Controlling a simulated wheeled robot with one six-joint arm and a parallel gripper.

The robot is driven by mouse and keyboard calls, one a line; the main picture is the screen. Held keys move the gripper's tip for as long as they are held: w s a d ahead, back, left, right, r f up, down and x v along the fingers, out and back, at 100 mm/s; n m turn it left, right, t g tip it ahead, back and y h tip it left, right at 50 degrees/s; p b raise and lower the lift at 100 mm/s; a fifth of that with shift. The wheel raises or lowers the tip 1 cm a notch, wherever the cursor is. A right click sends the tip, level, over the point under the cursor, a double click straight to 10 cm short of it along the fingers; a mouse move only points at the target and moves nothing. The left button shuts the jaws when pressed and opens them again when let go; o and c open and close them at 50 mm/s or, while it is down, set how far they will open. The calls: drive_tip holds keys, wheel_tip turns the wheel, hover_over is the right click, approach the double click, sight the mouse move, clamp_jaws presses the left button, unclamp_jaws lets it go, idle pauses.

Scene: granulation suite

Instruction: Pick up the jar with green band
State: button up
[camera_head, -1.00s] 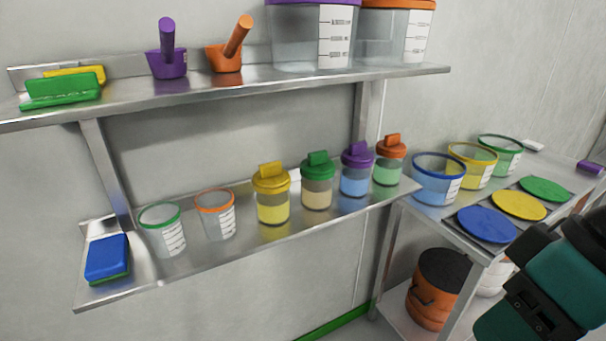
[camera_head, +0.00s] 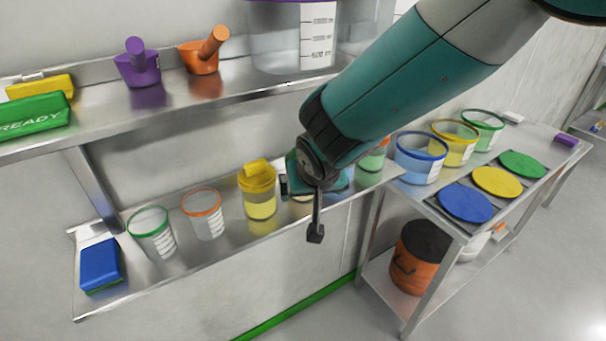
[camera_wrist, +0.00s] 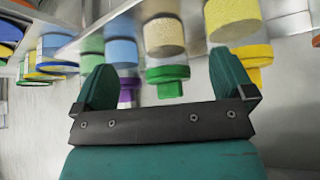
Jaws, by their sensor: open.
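The green-lidded jar, with beige contents, stands on the lower shelf. In the head view my arm hides it, except for a sliver of its body (camera_head: 302,196). The wrist view, which is upside down, shows its green lid (camera_wrist: 166,75) and beige body (camera_wrist: 164,36) beyond and between my fingers. My gripper (camera_wrist: 162,62) is open and empty, its two teal fingers apart. In the head view the gripper is in front of the shelf, its fingers mostly hidden. A clear cup with a green rim (camera_head: 150,233) stands farther left on the same shelf.
The yellow-lidded jar (camera_head: 258,190) is close left of the green-lidded one. The purple-lidded jar (camera_wrist: 122,52) is its other neighbour. An orange-rimmed cup (camera_head: 204,214) and a blue sponge (camera_head: 101,265) are farther left. The upper shelf (camera_head: 200,98) overhangs. A side table (camera_head: 430,205) holds tubs and lids.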

drive_tip(key=w+p, duration=0.1)
drive_tip(key=w, duration=0.2)
drive_tip(key=w+a+p, duration=0.1)
drive_tip(key=w+p, duration=0.1)
drive_tip(key=w, duration=0.2)
drive_tip(key=w+a+p, duration=0.1)
drive_tip(key=w, duration=0.2)
drive_tip(key=shift+w+r, duration=0.15)
drive_tip(key=shift+w, duration=0.2)
drive_tip(key=shift+w+f+p, duration=0.2)
drive_tip(key=shift+f+p, duration=0.25)
drive_tip(key=shift+f, duration=0.2)
drive_tip(key=shift+c, duration=0.5)
drive_tip(key=c, duration=1)
